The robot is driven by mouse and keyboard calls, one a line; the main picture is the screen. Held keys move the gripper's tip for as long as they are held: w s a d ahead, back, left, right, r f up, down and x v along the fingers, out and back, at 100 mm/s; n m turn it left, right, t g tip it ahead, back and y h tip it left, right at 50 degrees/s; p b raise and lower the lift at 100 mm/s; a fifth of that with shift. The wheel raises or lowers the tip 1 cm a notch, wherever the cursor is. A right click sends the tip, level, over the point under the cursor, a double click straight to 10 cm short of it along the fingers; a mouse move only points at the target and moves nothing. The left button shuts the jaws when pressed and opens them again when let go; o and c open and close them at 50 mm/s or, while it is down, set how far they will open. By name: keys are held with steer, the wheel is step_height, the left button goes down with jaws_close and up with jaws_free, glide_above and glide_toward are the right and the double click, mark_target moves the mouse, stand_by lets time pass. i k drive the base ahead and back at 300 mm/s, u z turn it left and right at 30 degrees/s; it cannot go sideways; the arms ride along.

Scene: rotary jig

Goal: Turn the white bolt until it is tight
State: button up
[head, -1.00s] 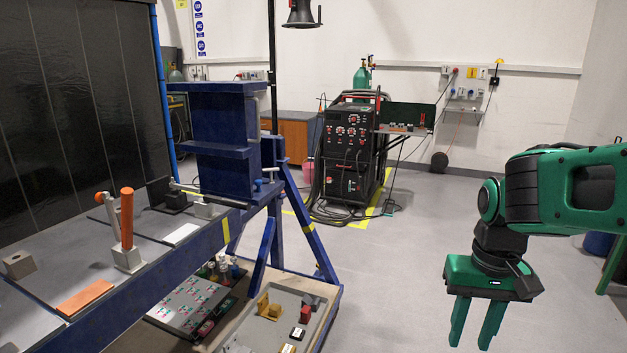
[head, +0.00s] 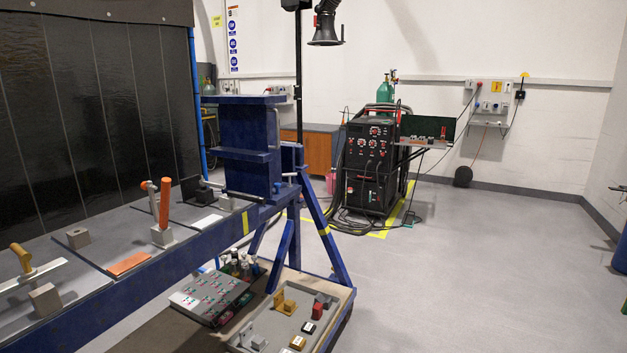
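I cannot make out a white bolt for certain in the head view. The blue workbench (head: 130,304) at the left carries several fixtures. An orange upright handle (head: 164,203) stands on a light grey block (head: 162,236). A yellow-handled lever (head: 22,258) sits with a pale flat bar at the left edge. My gripper and arm are out of the picture.
A low shelf (head: 344,305) holds small parts and a grey panel (head: 211,296) with coloured markings. A black welding machine (head: 366,165) with cables stands behind. The grey floor (head: 480,270) at the right is open.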

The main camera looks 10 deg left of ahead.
mark_target(289, 174)
steer(key=z, duration=0.45)
steer(key=i, duration=2.15)
steer(key=u, duration=0.65)
steer(key=i, duration=0.95)
steer(key=u, duration=0.95)
steer(key=i, duration=0.4)
steer(key=u, duration=0.15)
